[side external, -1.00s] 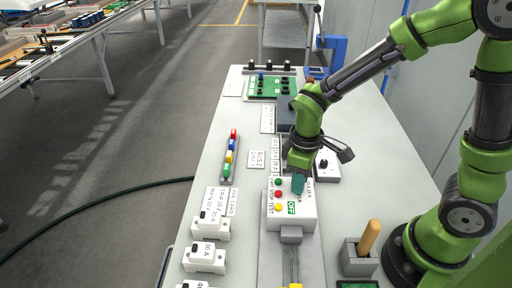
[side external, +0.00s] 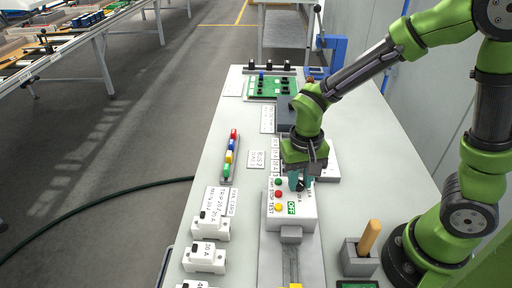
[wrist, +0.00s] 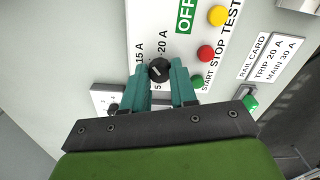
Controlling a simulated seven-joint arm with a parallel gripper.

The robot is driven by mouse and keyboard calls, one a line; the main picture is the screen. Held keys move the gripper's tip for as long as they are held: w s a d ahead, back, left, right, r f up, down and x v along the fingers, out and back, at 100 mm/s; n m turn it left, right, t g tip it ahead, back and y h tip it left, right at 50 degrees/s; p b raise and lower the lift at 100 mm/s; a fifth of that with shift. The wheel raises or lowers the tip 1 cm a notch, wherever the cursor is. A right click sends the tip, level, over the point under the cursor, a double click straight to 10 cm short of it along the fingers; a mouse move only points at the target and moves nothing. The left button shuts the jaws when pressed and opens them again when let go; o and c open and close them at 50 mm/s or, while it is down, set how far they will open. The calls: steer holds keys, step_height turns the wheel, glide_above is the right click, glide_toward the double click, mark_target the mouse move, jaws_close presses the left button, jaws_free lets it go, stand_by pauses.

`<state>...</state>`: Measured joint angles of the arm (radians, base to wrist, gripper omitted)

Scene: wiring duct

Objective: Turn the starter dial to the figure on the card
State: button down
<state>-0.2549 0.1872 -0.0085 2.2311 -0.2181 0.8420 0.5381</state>
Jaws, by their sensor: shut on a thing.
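The starter (side external: 300,216) is a pale box with green, red and yellow buttons, an OFF label and a black dial. In the wrist view its dial (wrist: 158,71) sits among figures including 15 A and 20 A; I cannot tell surely which figure its pale mark points at. My gripper (wrist: 160,72) has its two teal fingers shut on the dial, one on each side. In the side view the gripper (side external: 300,184) is over the starter's far end and partly hides the dial. The rail card (wrist: 276,60) reads TRIP 20 A, MAIN 30 A.
White breaker blocks (side external: 205,257) stand at the front left of the bench. A row of coloured pieces (side external: 230,152) lies farther back. A grey holder (side external: 356,257) with a wooden handle is at right.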

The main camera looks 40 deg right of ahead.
mark_target(299, 183)
steer(key=m, duration=0.3)
steer(key=shift+m, duration=2.2)
steer(key=c, duration=0.9)
jaws_free()
step_height(299, 183, up, 17)
